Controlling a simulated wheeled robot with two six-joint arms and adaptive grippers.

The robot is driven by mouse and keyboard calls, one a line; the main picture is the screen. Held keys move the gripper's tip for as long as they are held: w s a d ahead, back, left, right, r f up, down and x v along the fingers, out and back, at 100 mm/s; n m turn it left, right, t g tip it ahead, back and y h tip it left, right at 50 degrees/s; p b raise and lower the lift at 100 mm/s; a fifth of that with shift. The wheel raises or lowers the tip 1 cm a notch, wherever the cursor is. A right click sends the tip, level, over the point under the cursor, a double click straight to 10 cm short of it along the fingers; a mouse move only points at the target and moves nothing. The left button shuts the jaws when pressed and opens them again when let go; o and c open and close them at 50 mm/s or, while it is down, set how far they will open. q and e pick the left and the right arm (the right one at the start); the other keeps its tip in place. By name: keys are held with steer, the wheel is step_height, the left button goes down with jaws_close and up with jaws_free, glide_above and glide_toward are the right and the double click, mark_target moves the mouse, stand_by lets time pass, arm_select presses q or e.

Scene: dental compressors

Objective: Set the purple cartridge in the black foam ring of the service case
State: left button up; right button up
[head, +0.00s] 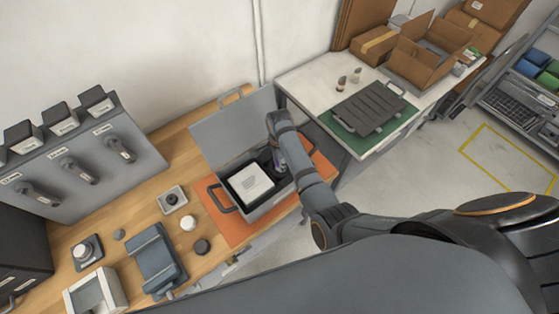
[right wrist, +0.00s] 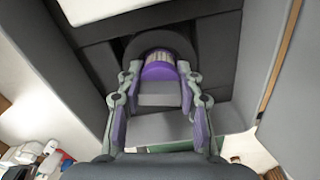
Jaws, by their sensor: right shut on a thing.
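The grey service case (head: 268,208) stands open on an orange mat on the wooden bench, its lid raised at the back. My right gripper (head: 280,162) reaches down into the right part of the case. In the right wrist view my right gripper (right wrist: 160,100) is shut on the purple cartridge (right wrist: 158,70), with a finger on each side. The black foam ring (right wrist: 137,44) shows around the cartridge's far end; how deep the cartridge sits in it I cannot tell. The fingers partly hide the cartridge. My left gripper is not in view.
A white printed block (head: 250,182) fills the left of the case. The orange mat (head: 217,213) lies under it. Small parts and a blue-grey device (head: 156,258) stand left on the bench. A white table (head: 312,82) with a green mat and cardboard boxes is at the right.

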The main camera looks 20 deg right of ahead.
steer(key=shift+f, duration=0.35)
steer(key=o, duration=0.9)
steer(key=shift+r, duration=1.4)
steer(key=shift+a+r, duration=0.15)
steer(key=shift+r, duration=4.1)
steer(key=shift+w, duration=0.1)
step_height(320, 180, down, 9)
steer(key=shift+f, duration=0.45)
